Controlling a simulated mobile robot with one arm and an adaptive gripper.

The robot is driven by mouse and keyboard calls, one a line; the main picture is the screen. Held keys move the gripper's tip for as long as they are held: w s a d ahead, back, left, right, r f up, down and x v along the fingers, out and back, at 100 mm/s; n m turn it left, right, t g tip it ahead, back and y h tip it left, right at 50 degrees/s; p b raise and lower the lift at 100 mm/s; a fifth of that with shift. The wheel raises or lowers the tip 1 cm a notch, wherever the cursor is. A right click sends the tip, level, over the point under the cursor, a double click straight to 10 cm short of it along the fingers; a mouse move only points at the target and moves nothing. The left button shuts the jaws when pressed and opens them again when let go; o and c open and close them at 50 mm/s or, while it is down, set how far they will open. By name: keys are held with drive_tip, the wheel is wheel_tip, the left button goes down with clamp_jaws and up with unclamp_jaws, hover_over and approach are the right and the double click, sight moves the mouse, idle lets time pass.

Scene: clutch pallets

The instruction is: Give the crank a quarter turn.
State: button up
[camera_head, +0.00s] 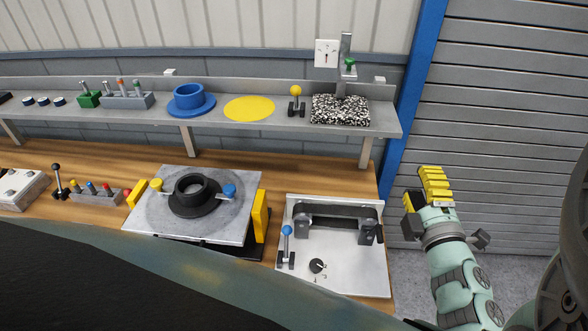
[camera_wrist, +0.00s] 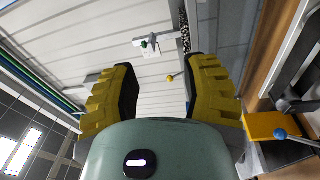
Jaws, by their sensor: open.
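A white panel (camera_head: 335,262) lies at the right end of the wooden bench. On it a dark belt-like bar (camera_head: 338,212) spans two grey posts, with a small black handle-like piece (camera_head: 379,234) at the right post, which may be the crank; I cannot tell for sure. My gripper (camera_head: 432,184) is right of the panel, apart from it, beyond the bench end. Its yellow fingers point up and away. In the wrist view my gripper (camera_wrist: 163,75) is open, with nothing between the fingers.
The panel also carries a blue-knobbed lever (camera_head: 287,232) and a black dial (camera_head: 317,266). A grey plate with a black ring (camera_head: 190,193) and yellow side blocks stands left. A shelf (camera_head: 215,119) with levers and a blue ring runs behind. A blue post (camera_head: 411,90) rises behind the bench end.

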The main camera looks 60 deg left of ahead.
wheel_tip(320, 180, up, 7)
drive_tip(key=d+m+y+p, duration=0.1)
drive_tip(key=m+p, duration=0.1)
drive_tip(key=p, duration=0.1)
drive_tip(key=shift+t+y, duration=0.4)
drive_tip(key=shift+s+d, duration=0.1)
